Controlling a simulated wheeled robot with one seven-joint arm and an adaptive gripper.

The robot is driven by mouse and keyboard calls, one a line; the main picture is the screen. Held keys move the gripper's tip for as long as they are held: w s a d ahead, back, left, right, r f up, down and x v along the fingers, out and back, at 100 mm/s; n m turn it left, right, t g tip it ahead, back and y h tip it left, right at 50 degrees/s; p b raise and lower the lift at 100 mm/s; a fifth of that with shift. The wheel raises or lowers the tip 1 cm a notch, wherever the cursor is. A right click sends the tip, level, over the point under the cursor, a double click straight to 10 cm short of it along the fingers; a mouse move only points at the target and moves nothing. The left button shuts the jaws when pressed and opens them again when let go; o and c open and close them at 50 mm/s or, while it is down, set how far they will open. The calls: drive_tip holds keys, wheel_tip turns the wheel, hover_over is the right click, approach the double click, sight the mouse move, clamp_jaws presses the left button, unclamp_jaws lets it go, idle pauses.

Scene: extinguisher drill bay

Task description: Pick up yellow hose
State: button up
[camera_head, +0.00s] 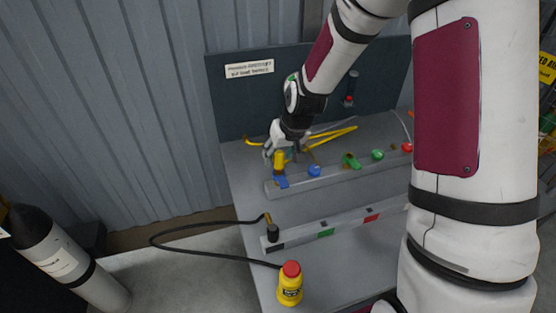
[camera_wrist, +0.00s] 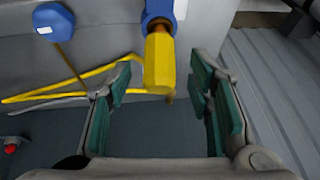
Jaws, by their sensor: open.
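My gripper (camera_head: 272,152) is open, over the left end of the rear grey rail. In the wrist view, a yellow hexagonal end piece (camera_wrist: 158,65) with a blue collar (camera_wrist: 158,12) lies between the two green-padded fingers, with a gap on both sides. In the head view this yellow piece (camera_head: 280,160) stands above a blue fitting (camera_head: 281,182), close to the fingers. A thin bent yellow hose (camera_head: 332,139) lies behind the rail; it also shows in the wrist view (camera_wrist: 70,84). I cannot tell whether it joins the yellow piece.
Blue (camera_head: 314,170), green (camera_head: 351,160) and red (camera_head: 407,147) fittings line the rear rail. A front rail (camera_head: 345,225) has coloured patches. A yellow bottle (camera_head: 290,287) with a red cap and black hose stands at the front. A grey cylinder (camera_head: 62,255) is at left.

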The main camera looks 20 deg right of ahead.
drive_tip(key=shift+f, duration=0.15)
clamp_jaws()
